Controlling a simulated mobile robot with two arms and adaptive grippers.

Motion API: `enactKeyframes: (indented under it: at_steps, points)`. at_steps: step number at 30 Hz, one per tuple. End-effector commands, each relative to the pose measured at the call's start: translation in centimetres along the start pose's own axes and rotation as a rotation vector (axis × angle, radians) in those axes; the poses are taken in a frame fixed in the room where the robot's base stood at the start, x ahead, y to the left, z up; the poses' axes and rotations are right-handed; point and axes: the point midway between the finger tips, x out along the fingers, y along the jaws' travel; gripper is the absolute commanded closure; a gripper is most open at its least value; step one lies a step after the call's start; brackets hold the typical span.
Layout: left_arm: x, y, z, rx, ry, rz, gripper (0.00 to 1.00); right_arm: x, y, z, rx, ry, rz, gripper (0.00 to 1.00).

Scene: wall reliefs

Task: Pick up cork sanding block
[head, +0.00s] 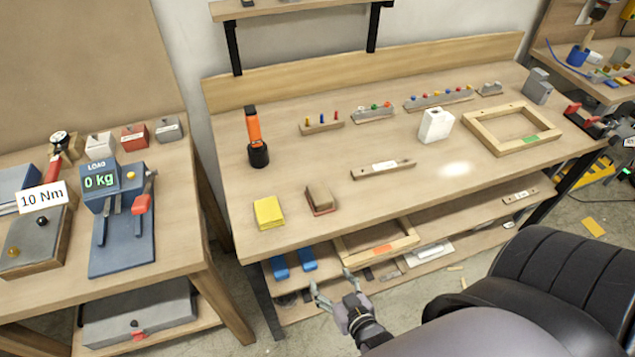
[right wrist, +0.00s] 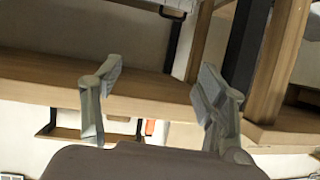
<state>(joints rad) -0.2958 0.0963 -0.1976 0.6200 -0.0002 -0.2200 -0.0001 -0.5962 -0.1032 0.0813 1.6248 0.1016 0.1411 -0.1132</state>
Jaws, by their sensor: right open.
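The cork sanding block (head: 320,196) is a small brown block on the front left part of the middle workbench (head: 400,207). It seems to rest on a reddish-brown base. A yellow stack (head: 269,212) lies to its left, apart from it. My right gripper (head: 331,281) is open and empty in front of the bench's front edge, below and slightly right of the block in the picture. In the right wrist view my open gripper (right wrist: 157,88) has wooden bench parts beyond its fingers. The block is not recognisable there. My left gripper is not in view.
An orange-and-black tool (head: 255,138) stands behind the yellow stack. Under the benchtop a lower shelf holds blue items (head: 293,263) and a frame. The benchtop just right of the cork block is clear.

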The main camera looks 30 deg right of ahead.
Motion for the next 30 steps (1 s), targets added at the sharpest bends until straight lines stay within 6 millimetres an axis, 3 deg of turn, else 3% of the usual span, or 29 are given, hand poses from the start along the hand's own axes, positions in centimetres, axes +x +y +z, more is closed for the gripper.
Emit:
enactKeyframes:
  at_steps: [1,3,7,11,24,30]
  points:
    - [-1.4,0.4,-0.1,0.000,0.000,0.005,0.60,-1.2,1.0,-4.2,0.007,0.065,0.029,0.33]
    - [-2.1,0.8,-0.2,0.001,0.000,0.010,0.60,-2.1,2.1,-8.2,0.009,0.144,0.059,0.33]
    - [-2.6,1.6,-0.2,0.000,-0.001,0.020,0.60,-3.4,3.4,-12.6,0.008,0.232,0.095,0.33]
    - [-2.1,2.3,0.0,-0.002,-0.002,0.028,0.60,-2.9,4.0,-14.1,0.007,0.264,0.107,0.33]
    - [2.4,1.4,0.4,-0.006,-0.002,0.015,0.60,6.0,4.9,-16.1,0.008,0.264,0.105,0.33]
    - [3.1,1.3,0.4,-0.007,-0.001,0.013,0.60,7.8,5.1,-16.8,0.007,0.262,0.105,0.33]
